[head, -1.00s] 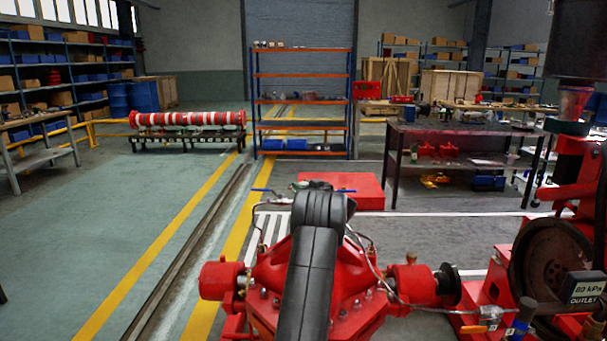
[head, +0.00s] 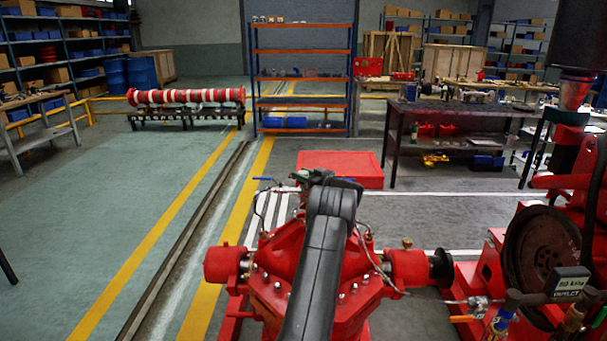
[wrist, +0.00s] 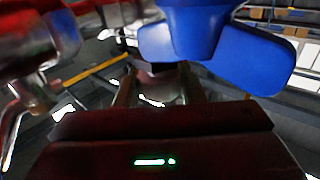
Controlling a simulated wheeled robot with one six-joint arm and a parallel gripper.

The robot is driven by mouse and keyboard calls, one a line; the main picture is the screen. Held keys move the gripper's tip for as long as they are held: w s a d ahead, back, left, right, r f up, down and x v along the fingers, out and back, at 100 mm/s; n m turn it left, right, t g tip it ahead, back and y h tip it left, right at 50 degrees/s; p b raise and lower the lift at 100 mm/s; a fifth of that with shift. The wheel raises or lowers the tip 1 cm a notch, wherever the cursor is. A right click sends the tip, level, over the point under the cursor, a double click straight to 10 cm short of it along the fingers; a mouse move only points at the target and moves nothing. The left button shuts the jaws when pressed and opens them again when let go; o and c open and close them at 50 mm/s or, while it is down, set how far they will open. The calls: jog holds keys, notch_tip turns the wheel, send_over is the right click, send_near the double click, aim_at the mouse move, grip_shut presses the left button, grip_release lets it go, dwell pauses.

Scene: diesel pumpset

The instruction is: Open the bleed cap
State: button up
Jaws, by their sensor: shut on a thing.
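My gripper (wrist: 157,88) shows in the wrist view, its two fingers on either side of a small, dim rounded piece (wrist: 158,82). It is shut on this piece, which looks like the bleed cap, though blur and shadow hide its detail. A blue winged handle (wrist: 190,32) is close by at the upper right of the wrist view. In the head view, the red pump casing (head: 262,285) is at the bottom centre. My black arm reaches over it and hides the gripper and cap. A thin blue handle (head: 262,179) shows just left of the arm's end.
Thin metal pipes run beside my arm. A red block (head: 350,168) lies on the floor beyond the pump. A flywheel (head: 545,262) and an outlet display (head: 568,284) with an unclear reading stand at right. The floor at left is open.

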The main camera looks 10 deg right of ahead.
jog(key=shift+r, duration=0.15)
jog(key=o, duration=1)
jog(key=b+v, duration=0.2)
jog(key=v, duration=1.1)
jog(key=shift+s+d, duration=0.2)
jog(key=shift+s, duration=0.1)
jog(key=p+x, duration=0.2)
jog(key=x, duration=1.2)
jog(key=shift+f, duration=0.2)
jog(key=shift+d, duration=0.1)
